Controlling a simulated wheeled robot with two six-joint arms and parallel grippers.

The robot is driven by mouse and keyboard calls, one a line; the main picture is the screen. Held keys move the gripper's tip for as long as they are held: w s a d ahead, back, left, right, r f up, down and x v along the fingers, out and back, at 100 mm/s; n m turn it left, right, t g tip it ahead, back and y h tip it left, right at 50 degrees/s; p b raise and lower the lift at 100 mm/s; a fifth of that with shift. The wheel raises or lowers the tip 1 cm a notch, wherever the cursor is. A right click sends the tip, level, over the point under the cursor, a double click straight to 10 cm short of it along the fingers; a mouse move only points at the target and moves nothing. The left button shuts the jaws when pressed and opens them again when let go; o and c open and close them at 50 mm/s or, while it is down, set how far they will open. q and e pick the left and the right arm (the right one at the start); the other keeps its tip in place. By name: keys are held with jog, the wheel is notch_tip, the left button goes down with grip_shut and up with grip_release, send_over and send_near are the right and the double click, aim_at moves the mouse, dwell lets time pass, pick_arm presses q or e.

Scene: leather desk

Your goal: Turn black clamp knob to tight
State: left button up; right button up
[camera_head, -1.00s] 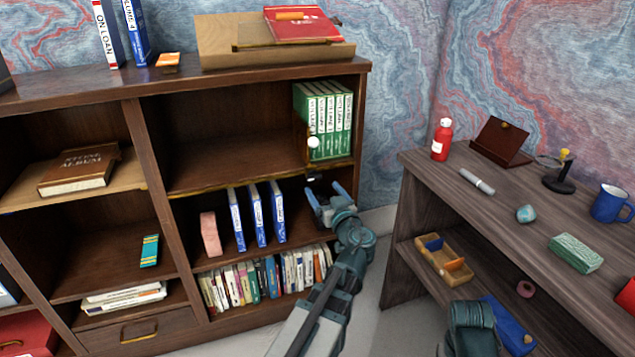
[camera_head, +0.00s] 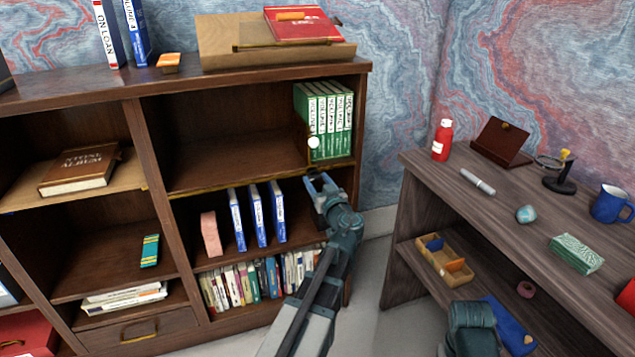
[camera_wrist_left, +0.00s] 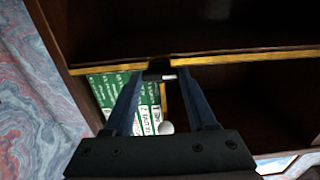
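The black clamp knob (camera_wrist_left: 160,75), with a small white mark, sits at the brass-coloured shelf edge, between my left fingertips in the left wrist view. In the head view my left gripper (camera_head: 319,181) is at the right end of the bookcase, just under the middle shelf's front edge, and hides the knob. Its two fingers are apart, one on each side of the knob. I cannot tell whether they touch it. A white ball (camera_head: 313,142) is just above the gripper; it also shows in the left wrist view (camera_wrist_left: 167,127). My right gripper's fingers are not in view.
Green volumes (camera_head: 325,120) stand on the shelf above the gripper. Blue books (camera_head: 257,214) stand left of it, with a row of books (camera_head: 258,283) below. A grey-brown desk (camera_head: 500,212) holding small objects stands at right. Floor shows between bookcase and desk.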

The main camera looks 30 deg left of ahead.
pick_arm(q)
jog(key=c, duration=0.7)
jog(key=shift+m, duration=0.4)
jog(key=m, duration=1.2)
jog(key=shift+d, duration=0.1)
jog(key=shift+m, duration=2.1)
